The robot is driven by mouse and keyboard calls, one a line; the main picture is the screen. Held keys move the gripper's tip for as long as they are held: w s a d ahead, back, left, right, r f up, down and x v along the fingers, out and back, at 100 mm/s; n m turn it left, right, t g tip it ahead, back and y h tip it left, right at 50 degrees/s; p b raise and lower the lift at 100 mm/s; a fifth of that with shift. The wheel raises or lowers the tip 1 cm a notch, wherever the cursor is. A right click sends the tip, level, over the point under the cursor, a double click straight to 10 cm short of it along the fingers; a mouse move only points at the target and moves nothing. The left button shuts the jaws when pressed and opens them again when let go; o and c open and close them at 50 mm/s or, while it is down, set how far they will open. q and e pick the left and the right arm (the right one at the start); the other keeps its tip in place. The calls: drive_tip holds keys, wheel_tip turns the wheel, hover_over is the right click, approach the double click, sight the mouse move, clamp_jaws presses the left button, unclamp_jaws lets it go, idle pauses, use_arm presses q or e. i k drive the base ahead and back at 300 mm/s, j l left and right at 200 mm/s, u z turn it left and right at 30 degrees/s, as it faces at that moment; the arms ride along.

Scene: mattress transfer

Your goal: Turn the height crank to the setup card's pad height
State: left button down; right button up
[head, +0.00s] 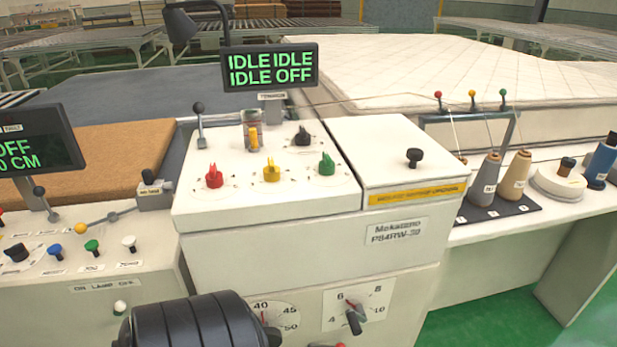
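On the left console a grey crank-like arm with a yellow ball knob (80,228) lies near the back edge; I cannot tell for sure that it is the height crank. A dark display (38,142), cut off by the left edge, shows "OFF" above a line ending in "0 CM"; the leading digits are out of view. A black-topped lever (40,199) stands below it. I see no readable setup card.
The white machine head (262,190) carries red, yellow, green and black knobs. Its display (269,68) reads "IDLE IDLE IDLE OFF". Thread cones (515,172) stand on the right, and a mattress (440,75) lies behind.

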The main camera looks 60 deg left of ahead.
sight(357, 315)
drive_tip(key=u, duration=1.4)
